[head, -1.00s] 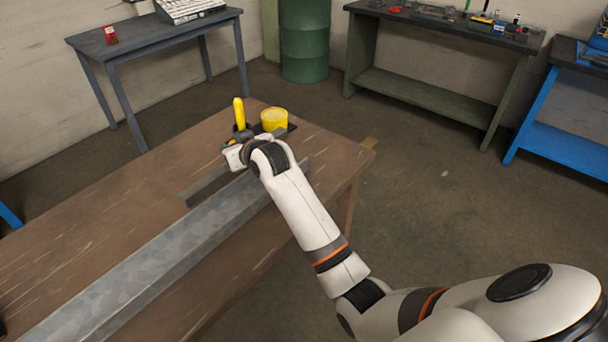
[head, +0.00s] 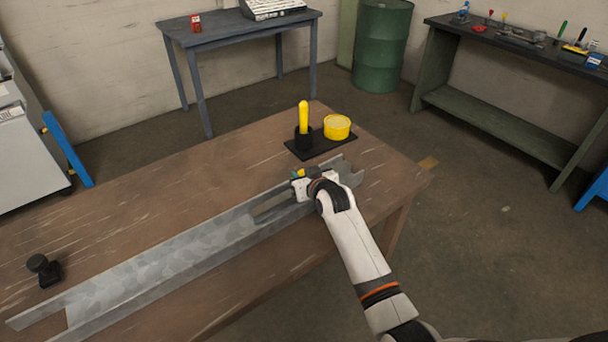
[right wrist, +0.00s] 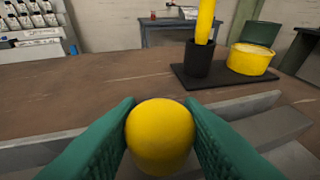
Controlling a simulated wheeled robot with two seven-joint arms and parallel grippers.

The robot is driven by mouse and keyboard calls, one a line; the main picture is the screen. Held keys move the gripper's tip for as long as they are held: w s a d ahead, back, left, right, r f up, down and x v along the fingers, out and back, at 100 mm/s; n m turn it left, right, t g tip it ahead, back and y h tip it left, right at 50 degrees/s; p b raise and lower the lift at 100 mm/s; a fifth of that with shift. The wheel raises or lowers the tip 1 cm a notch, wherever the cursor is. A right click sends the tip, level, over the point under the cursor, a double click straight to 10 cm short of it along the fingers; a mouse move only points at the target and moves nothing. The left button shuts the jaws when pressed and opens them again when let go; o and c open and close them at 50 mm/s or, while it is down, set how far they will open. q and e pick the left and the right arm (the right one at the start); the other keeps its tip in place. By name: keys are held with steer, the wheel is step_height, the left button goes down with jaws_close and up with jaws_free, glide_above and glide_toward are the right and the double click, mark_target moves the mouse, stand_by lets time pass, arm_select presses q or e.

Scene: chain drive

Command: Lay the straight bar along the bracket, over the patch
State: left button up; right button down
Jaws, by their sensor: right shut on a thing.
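The bracket (head: 150,265) is a long grey metal channel lying slantwise across the wooden table. My right gripper (head: 302,187) is over its far right part. In the right wrist view its green fingers (right wrist: 160,135) are shut on a yellow rounded knob (right wrist: 160,135). The straight grey bar (head: 272,206) runs under the gripper, roughly in line with the bracket and over or inside it. Whether it touches the bracket I cannot tell. The patch is not distinguishable; the arm and bar may hide it. My left gripper is not in view.
A black tray (head: 309,152) behind the bracket carries a yellow stick (head: 303,117) in a black cup and a yellow tub (head: 337,127). A black knob-shaped object (head: 43,270) stands at the left. The table (head: 150,190) behind the bracket is mostly bare.

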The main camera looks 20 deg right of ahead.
stand_by(0.3)
steer(key=c, duration=1.4)
jaws_free()
steer(key=shift+f, duration=0.25)
steer(key=o, duration=0.4)
steer(key=shift+r, duration=0.1)
steer(key=shift+s, duration=0.1)
steer(key=v, duration=1.2)
steer(key=shift+b, duration=0.35)
